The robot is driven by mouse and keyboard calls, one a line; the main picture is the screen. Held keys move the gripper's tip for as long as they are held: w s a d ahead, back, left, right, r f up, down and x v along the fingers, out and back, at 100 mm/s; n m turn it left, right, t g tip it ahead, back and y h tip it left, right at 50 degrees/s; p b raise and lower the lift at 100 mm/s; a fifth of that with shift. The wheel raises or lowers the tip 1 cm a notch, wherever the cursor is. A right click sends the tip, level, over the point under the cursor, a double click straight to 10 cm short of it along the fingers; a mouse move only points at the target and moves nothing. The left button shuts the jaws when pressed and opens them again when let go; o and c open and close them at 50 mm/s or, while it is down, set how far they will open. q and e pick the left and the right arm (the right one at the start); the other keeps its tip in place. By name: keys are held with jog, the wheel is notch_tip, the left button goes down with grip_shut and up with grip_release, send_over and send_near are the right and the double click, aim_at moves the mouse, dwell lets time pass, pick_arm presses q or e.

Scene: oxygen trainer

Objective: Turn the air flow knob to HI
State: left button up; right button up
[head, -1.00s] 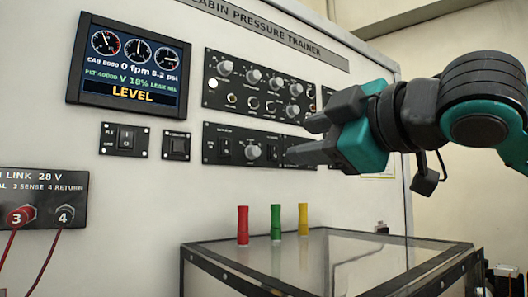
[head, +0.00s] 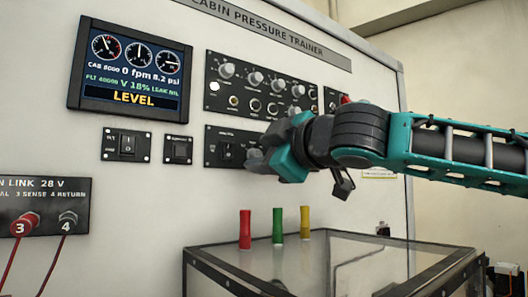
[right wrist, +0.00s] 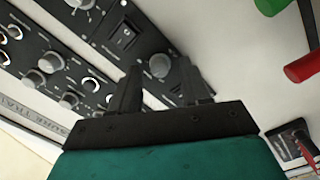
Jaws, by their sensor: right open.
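The lower black control panel (head: 211,147) is on the white trainer wall, with a rocker switch (head: 227,151) at its left. My right gripper (head: 256,158) is in front of this panel and hides its middle and right part in the head view. In the right wrist view, a round grey knob (right wrist: 160,66) of this panel shows between the two open fingers of the gripper (right wrist: 160,82). The fingers are on either side of it in the picture; I cannot tell whether they touch it. The labels are too small to read. My left gripper is not in view.
An upper panel (head: 240,92) with several knobs is just above my gripper. A display (head: 131,68) reads LEVEL. Red (head: 245,229), green (head: 278,226) and yellow (head: 305,222) cylinders stand on the clear-topped case (head: 340,255) below the arm.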

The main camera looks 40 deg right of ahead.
jog(key=shift+w, duration=0.2)
grip_shut()
dwell(0.4)
